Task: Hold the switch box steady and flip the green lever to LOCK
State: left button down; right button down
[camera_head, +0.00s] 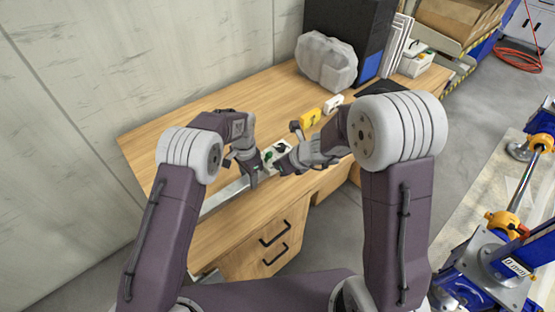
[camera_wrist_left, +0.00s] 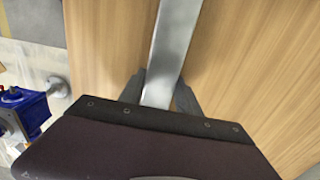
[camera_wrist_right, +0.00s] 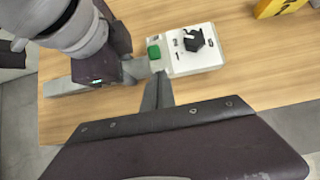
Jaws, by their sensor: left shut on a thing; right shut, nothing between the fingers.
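The switch box (camera_wrist_right: 198,50) is a white plate on the wooden table, with a green lever (camera_wrist_right: 153,51) at its left end and a black knob (camera_wrist_right: 193,40). In the head view the box (camera_head: 281,148) is partly hidden by my grippers. My left gripper (camera_head: 254,180) is shut on a long grey metal bar (camera_wrist_left: 172,40), seen between its fingers in the left wrist view. The bar appears to run up to the box's left end; I cannot tell whether they join. My right gripper (camera_wrist_right: 160,76) is shut and empty, its tips just below the green lever; contact is unclear.
A yellow block (camera_head: 310,117) and a white one (camera_head: 333,104) stand on the table (camera_head: 200,125) beyond the box. A wrapped bundle (camera_head: 326,62) and a black computer case are at the back. The table's left part is clear. Blue jacks (camera_head: 485,270) stand at right.

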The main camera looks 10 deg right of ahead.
aim_at(269, 153)
jog(key=shift+w+a+r, duration=0.3)
jog(key=shift+w+a, duration=0.05)
jog(key=shift+w, duration=0.2)
jog(key=shift+w+r, duration=0.1)
jog(key=shift+r, duration=0.05)
jog(key=shift+w+a+r, duration=0.5)
jog(key=shift+w+r, duration=0.1)
jog(key=shift+w, duration=0.05)
jog(key=shift+w+a+r, duration=0.25)
jog(key=shift+w+a, duration=0.1)
jog(key=shift+w, duration=0.15)
jog(key=shift+w+a+r, duration=0.2)
jog(key=shift+w+a, duration=0.1)
jog(key=shift+w, duration=0.15)
jog(key=shift+r, duration=0.1)
jog(key=shift+r, duration=0.7)
jog(key=shift+s, duration=0.1)
